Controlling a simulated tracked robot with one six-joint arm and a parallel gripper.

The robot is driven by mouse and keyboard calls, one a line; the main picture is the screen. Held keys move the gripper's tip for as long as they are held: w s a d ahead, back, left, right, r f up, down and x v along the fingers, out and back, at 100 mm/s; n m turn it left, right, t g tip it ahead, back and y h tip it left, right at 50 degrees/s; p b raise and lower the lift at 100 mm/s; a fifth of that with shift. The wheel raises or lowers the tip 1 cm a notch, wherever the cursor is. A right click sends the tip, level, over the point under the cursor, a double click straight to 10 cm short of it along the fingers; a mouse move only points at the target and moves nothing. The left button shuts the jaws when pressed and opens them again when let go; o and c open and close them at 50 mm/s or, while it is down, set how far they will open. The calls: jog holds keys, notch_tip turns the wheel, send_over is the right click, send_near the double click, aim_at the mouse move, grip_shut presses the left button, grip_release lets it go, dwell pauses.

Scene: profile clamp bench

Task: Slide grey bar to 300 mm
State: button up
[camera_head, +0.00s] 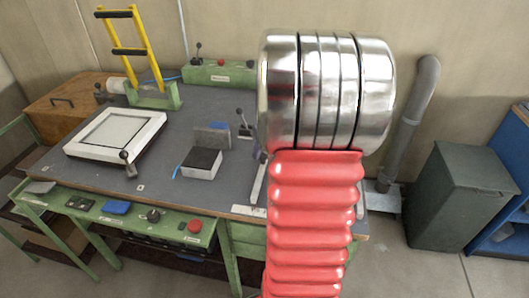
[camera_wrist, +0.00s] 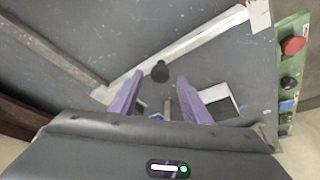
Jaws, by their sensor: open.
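A pale grey bar (camera_wrist: 185,45) runs diagonally over the bench top in the wrist view, from near my left finger to a white label (camera_wrist: 259,14) at the upper right. A short part of this bar (camera_head: 260,178) shows beside my arm in the head view; the rest is hidden. My gripper (camera_wrist: 160,82) is open, with purple fingers apart and nothing held. A black knob (camera_wrist: 160,71) appears between the fingertips, in front of the bar in the picture. I cannot tell how far below it is. My arm hides the gripper in the head view. No millimetre marks are readable.
A black-and-white block (camera_head: 202,163), a grey block (camera_head: 212,136) and a white frame (camera_head: 115,134) lie on the bench. A yellow ladder-shaped rack (camera_head: 130,50) and green button box (camera_head: 219,73) stand behind. A darker strip (camera_wrist: 50,52) crosses the wrist view's left.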

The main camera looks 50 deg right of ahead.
jog(key=v, duration=1.1)
jog(key=shift+s+r, duration=0.25)
jog(key=shift+r, duration=0.05)
jog(key=shift+m, duration=0.3)
jog(key=s+a+n, duration=0.1)
jog(key=s+a, duration=0.2)
jog(key=a, duration=1.5)
jog(key=s+a+n+t+y, duration=0.1)
jog(key=s+a+n, duration=0.1)
jog(key=a, duration=1.7)
jog(key=shift+s+a+r+n, duration=0.3)
jog(key=shift+s+a+r, duration=0.05)
jog(key=shift+s, duration=0.25)
